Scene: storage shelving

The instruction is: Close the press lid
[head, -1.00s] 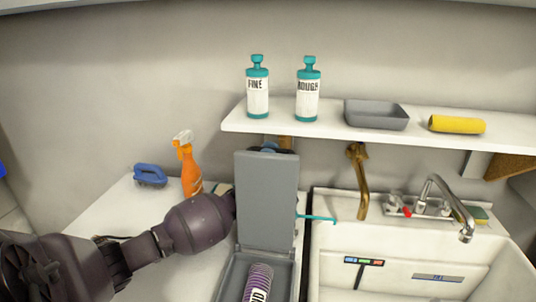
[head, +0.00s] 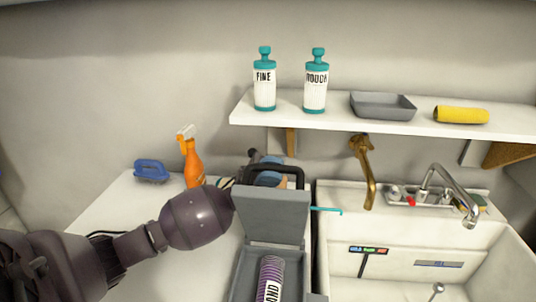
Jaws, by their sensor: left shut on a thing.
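The grey press (head: 246,272) stands on the white counter left of the sink, open. Its grey lid (head: 272,213) is tipped part way forward over the base, with a black handle (head: 288,170) along its top edge. My left arm comes in from the left and reaches behind the lid. My left gripper (head: 262,172) is at the handle and shut on it; its fingertips are mostly hidden behind the lid and handle. A purple ribbed roll (head: 271,278) with a white label lies in the press base. My right gripper is not in view.
An orange spray bottle (head: 192,163) and a blue brush (head: 151,170) stand behind my arm. The sink (head: 405,250) with its tap is on the right. The wall shelf (head: 330,118) above holds two teal-capped bottles, a grey tray (head: 383,105) and a yellow roll (head: 461,115).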

